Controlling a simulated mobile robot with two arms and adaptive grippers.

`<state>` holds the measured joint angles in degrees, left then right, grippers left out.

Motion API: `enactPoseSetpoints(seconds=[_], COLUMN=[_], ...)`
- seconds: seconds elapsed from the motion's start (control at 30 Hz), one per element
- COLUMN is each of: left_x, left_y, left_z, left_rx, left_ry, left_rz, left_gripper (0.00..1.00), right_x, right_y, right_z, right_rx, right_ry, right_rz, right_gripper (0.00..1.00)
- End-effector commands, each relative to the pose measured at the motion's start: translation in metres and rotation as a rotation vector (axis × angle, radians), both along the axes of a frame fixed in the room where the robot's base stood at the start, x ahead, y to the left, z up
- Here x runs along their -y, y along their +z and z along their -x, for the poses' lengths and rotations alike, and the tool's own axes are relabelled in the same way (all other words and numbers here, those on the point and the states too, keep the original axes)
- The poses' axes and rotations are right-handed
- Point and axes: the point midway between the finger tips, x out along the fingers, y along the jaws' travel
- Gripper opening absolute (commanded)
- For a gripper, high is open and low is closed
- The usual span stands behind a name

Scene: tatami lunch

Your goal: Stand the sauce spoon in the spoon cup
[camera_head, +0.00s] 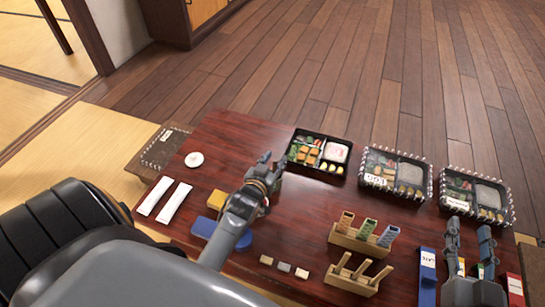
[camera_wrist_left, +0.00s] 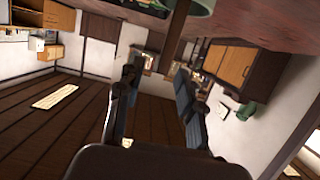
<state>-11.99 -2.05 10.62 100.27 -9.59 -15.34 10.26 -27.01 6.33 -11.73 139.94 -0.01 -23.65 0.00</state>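I cannot make out a sauce spoon or a spoon cup for certain in either view. A wooden rack (camera_head: 358,243) at the front right of the table holds upright brown, green and blue patterned pieces. A lower wooden rack (camera_head: 345,283) in front of it has several upright pale wooden parts. My left gripper (camera_head: 268,170) is over the middle of the table, left of the open bento box. In the left wrist view its two fingers (camera_wrist_left: 157,100) are apart with nothing visible gripped between them. My right gripper (camera_head: 470,238) is at the right, fingers apart, no held thing visible.
An open bento box (camera_head: 328,171) and two lidded boxes (camera_head: 378,192) (camera_head: 460,220) line the far edge. A white disc (camera_head: 194,159), white packets (camera_head: 151,196), yellow block (camera_head: 216,199), blue block (camera_head: 203,227) and small blocks (camera_head: 284,267) lie left and front. Coloured packets (camera_head: 427,276) lie right.

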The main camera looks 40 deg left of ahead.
Motion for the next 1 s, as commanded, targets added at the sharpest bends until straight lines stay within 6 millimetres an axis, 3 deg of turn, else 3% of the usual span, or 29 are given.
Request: enactPoseSetpoints(seconds=[0.17, 0.6, 0.8, 1.0], left_x=[0.004, 0.023, 0.026, 0.027], left_y=[0.004, 0.029, 0.034, 0.035], left_z=[0.016, 0.096, 0.110, 0.111], left_rx=[-0.002, -0.003, -0.001, 0.000], left_ry=[0.000, 0.000, 0.000, 0.000], left_rz=[0.001, 0.001, 0.000, 0.000], left_gripper=[0.37, 0.37, 0.37, 0.37], right_x=[0.000, 0.000, 0.000, 0.000], right_y=[0.000, 0.000, 0.000, 0.000], right_z=[0.000, 0.000, 0.000, 0.000], right_rx=[0.000, 0.000, 0.000, 0.000], right_ry=[0.000, 0.000, 0.000, 0.000], right_rz=[0.000, 0.000, 0.000, 0.000], right_gripper=[0.40, 0.40, 0.40, 0.40])
